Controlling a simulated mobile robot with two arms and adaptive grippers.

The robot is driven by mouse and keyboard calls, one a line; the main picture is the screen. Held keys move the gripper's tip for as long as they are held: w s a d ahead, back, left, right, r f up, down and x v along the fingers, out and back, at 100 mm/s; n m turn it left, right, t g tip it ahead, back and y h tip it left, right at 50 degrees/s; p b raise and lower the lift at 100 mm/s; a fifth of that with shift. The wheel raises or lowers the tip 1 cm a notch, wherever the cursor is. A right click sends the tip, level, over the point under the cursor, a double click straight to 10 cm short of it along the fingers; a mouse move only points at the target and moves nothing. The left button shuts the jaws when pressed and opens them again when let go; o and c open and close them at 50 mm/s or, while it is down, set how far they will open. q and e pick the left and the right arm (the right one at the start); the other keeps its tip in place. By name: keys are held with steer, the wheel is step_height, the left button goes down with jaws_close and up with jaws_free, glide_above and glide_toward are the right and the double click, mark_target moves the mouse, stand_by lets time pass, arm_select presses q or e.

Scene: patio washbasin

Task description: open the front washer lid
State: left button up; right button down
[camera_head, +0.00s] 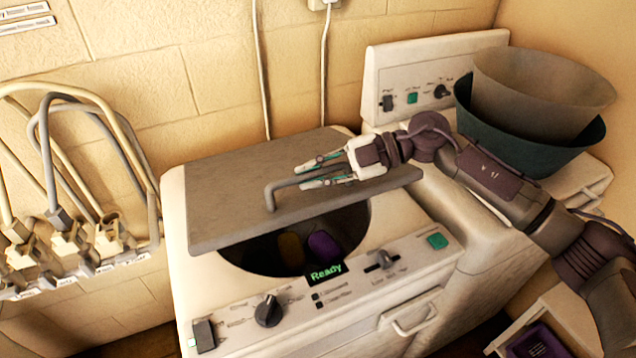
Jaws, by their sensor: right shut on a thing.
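The front washer (178,270) is a cream, top-loading machine with a control panel on its front edge. Its flat grey-brown lid (225,215) is partly raised, and the dark tub opening (265,260) shows below its front edge. A bent grey handle (271,197) stands on the lid. My right gripper (318,171) reaches in from the right, above the lid, and is shut on the handle. The far end of the handle is hidden by the fingers. My left gripper is not in view.
A yellow item (291,248) and a purple item (324,245) lie in the tub. A second machine (480,205) stands behind right, with stacked tubs (535,95) on it. Pipes and taps (70,235) line the left wall. A purple crate (538,342) is at lower right.

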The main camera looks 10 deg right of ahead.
steer(key=w+a+r+m+p, duration=0.2)
steer(key=w+r+p, duration=0.4)
steer(key=r, duration=0.3)
steer(key=shift+r+g+h, duration=0.2)
steer(key=shift+g+h, duration=0.1)
steer(key=shift+g, duration=0.1)
steer(key=shift+w, duration=0.1)
